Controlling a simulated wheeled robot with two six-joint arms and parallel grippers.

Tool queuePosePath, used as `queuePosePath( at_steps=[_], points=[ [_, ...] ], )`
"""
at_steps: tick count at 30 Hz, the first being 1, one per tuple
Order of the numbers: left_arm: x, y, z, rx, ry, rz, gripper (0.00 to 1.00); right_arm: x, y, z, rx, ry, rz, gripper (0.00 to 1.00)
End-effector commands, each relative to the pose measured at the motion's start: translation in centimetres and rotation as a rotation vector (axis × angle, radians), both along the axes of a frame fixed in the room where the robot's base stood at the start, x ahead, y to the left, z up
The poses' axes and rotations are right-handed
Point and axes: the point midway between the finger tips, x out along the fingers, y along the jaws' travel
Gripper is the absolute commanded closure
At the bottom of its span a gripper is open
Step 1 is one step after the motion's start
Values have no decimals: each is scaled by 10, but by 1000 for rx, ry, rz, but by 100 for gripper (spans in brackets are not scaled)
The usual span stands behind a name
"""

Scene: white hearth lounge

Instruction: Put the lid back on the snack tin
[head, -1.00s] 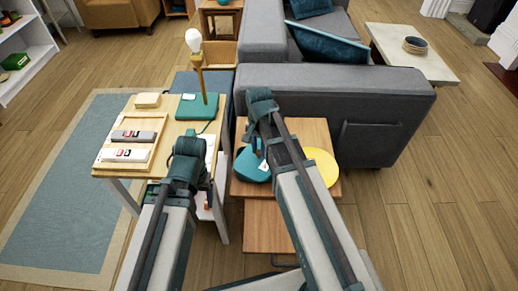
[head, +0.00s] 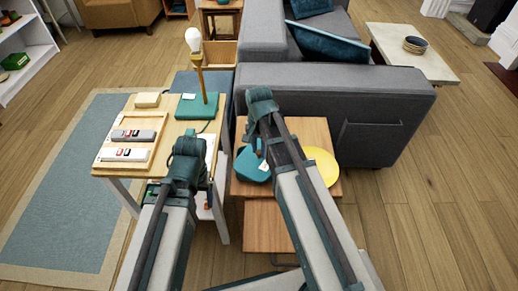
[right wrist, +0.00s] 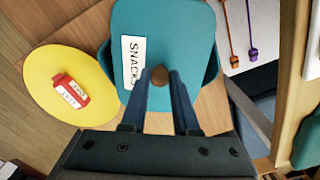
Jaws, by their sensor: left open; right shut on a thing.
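The teal lid (right wrist: 185,40), with a brown knob (right wrist: 158,76) and a white SNACKS label, fills the upper middle of the right wrist view. My right gripper (right wrist: 158,80) is shut on the knob. The teal snack tin (right wrist: 213,66) lies under the lid, its wall showing at the lid's sides. I cannot tell whether the lid rests on the rim. In the head view the lid (head: 252,168) is over the small wooden table, partly behind my right gripper (head: 258,140). My left gripper (head: 196,158) is open beside the desk, apart from the tin.
A yellow round plate (head: 322,166) lies right of the tin, with a red labelled item (right wrist: 69,90) on it. The desk (head: 176,128) at left holds a tray with remotes and a lamp (head: 201,75) on a teal base. A grey sofa (head: 330,105) stands behind.

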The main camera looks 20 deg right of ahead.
Motion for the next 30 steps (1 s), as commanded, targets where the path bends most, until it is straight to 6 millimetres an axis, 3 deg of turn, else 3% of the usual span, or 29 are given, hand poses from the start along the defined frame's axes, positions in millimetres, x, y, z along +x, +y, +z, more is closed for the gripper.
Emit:
queuePosePath(
  at_steps=[10, 11, 16, 23, 27, 30],
  points=[
    [0, 0, 0, 0, 0, 0, 28, 0, 0, 0, 0, 0, 0, 100],
    [0, 0, 0, 0, 0, 0, 28, 0, 0, 0, 0, 0, 0, 68],
    [0, 0, 0, 0, 0, 0, 28, 0, 0, 0, 0, 0, 0, 37],
    [0, 0, 0, 0, 0, 0, 28, 0, 0, 0, 0, 0, 0, 35],
    [0, 0, 0, 0, 0, 0, 28, 0, 0, 0, 0, 0, 0, 9],
    [0, 0, 0, 0, 0, 0, 28, 0, 0, 0, 0, 0, 0, 6]
  ],
)
